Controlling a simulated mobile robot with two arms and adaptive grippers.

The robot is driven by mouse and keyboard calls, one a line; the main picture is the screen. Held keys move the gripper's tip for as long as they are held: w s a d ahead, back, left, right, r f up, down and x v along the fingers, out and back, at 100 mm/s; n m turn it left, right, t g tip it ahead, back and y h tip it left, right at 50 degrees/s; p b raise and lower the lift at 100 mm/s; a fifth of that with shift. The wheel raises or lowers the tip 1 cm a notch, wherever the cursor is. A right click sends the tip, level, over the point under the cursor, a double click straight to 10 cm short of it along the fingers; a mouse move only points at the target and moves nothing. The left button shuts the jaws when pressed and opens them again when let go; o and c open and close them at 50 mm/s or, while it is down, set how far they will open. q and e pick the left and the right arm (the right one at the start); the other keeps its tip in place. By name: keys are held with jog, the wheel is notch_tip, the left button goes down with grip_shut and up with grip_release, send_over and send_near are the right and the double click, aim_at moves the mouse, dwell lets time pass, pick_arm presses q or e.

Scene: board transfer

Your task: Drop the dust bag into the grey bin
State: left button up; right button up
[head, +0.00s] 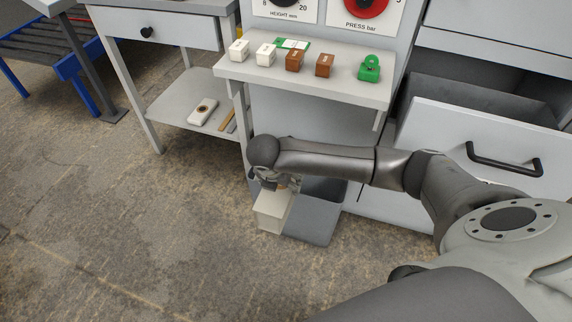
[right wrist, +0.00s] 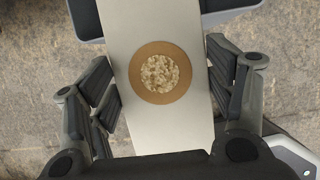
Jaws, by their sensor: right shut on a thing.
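The dust bag (head: 271,212) is a pale cream box shape, held below my right gripper (head: 277,183). In the right wrist view the bag (right wrist: 172,117) lies between the fingers, with a brown ring around a round opening full of pale shavings. My right gripper is shut on it, one finger on each side. The grey bin (head: 311,222) stands on the floor, just right of the bag in the head view, partly hidden by my arm. Its rim (right wrist: 88,25) shows behind the bag's far end in the wrist view. The bag's height above the bin is unclear. My left gripper is out of view.
A shelf (head: 300,77) above my forearm carries white and brown blocks and a green part. An open drawer (head: 470,150) with a black handle juts out at right, close to my arm. A side table (head: 180,100) stands at left. The floor at front left is clear.

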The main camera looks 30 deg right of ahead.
jog(key=shift+s+a, duration=0.95)
jog(key=shift+a, duration=0.2)
